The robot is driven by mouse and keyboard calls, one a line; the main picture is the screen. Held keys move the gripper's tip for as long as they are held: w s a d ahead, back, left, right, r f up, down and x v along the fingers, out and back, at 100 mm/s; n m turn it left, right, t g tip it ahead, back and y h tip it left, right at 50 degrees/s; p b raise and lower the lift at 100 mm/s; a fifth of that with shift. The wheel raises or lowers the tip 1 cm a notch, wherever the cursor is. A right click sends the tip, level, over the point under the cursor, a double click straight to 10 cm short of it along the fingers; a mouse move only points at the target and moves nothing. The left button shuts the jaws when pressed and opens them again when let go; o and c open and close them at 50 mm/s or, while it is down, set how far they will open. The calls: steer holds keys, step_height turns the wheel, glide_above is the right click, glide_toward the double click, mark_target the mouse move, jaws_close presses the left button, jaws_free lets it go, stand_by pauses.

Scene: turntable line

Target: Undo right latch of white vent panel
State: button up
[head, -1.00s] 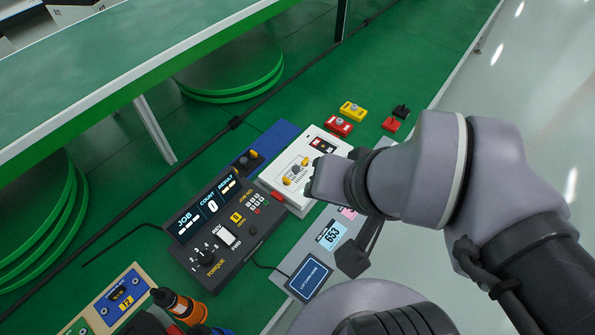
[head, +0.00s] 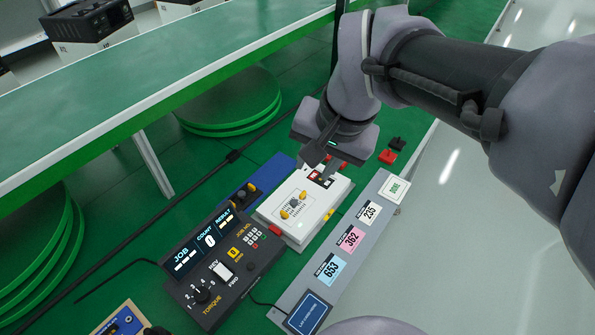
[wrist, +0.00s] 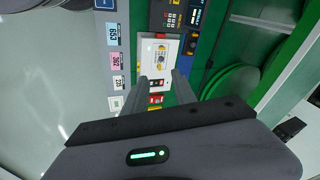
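Whether either is turned open is too small to tell. My gripper (head: 316,168) points down over the panel's upper right end, beyond the right latch and apart from it. In the wrist view its two fingers (wrist: 160,78) are spread with nothing between them, and the white panel (wrist: 148,58) shows beyond their tips.
A dark torque console (head: 225,262) stands left of the panel, and a blue unit (head: 268,175) behind it. A grey strip with number cards (head: 301,277) runs along the front. Red and black small blocks (head: 387,156) lie right of my gripper. A green turntable (head: 232,100) is behind.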

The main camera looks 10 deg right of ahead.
steer(key=w+d+f+m+g, duration=0.15)
steer(key=w+f, duration=0.35)
steer(key=w, duration=0.7)
steer(key=m+g+h, duration=0.1)
steer(key=m+g, duration=0.1)
glide_toward(304, 192)
steer(key=f+b, duration=0.3)
steer(key=f, duration=0.1)
steer(key=f+b, duration=0.4)
steer(key=shift+w+a+f, duration=0.15)
steer(key=shift+w+f, duration=0.1)
steer(key=shift+f, duration=0.05)
jaws_close()
